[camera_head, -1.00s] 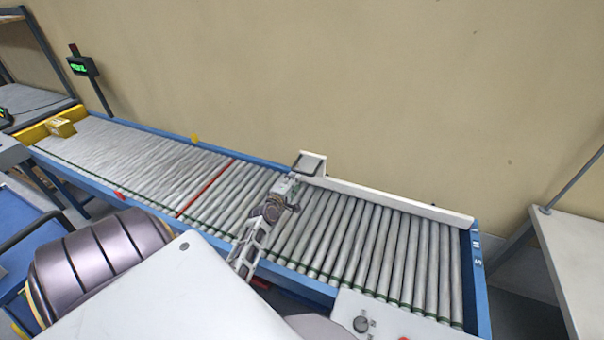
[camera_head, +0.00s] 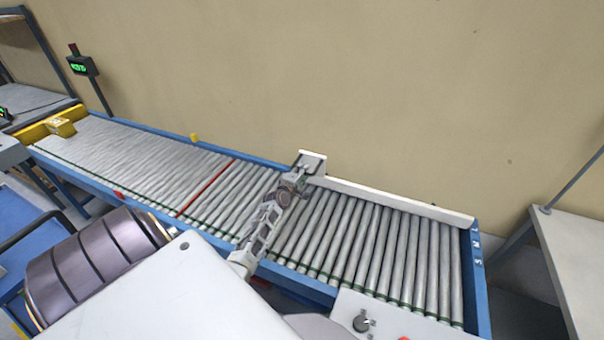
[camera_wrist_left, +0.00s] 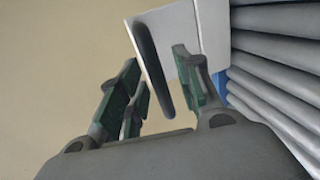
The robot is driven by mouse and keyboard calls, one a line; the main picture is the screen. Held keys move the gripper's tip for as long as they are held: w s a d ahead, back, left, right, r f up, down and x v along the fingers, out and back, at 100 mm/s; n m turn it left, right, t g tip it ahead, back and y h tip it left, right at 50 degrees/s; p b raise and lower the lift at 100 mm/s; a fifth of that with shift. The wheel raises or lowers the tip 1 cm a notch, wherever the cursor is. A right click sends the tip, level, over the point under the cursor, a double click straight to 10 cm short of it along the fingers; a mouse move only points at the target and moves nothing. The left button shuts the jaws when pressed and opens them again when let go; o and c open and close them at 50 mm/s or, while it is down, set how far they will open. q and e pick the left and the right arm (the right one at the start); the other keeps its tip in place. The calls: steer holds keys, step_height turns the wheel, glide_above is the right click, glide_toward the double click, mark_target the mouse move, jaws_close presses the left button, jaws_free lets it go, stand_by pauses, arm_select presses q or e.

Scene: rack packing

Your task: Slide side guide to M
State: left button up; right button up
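The side guide is a long white rail (camera_head: 400,199) along the wall side of the roller conveyor. Its white end plate (camera_head: 314,159) carries a dark bar handle, clearly seen in the left wrist view (camera_wrist_left: 152,62). My left gripper (camera_head: 302,172) is at this plate, partly covering it. In the left wrist view its green-padded fingers (camera_wrist_left: 157,90) are apart, with the handle between them. Gaps show on both sides of the handle. The letter S and what looks like an M (camera_head: 476,246) are marked on the conveyor's right end. My right gripper is out of view.
The roller bed (camera_head: 380,245) beside the guide is empty. A red strip (camera_head: 207,187) crosses it further left. A yellow box (camera_head: 62,127) sits at the far left end. A pale table (camera_head: 572,260) stands at the right; the wall is close behind the guide.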

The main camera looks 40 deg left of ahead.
arm_select(q)
steer(key=shift+w, duration=0.25)
jaws_close()
stand_by(0.3)
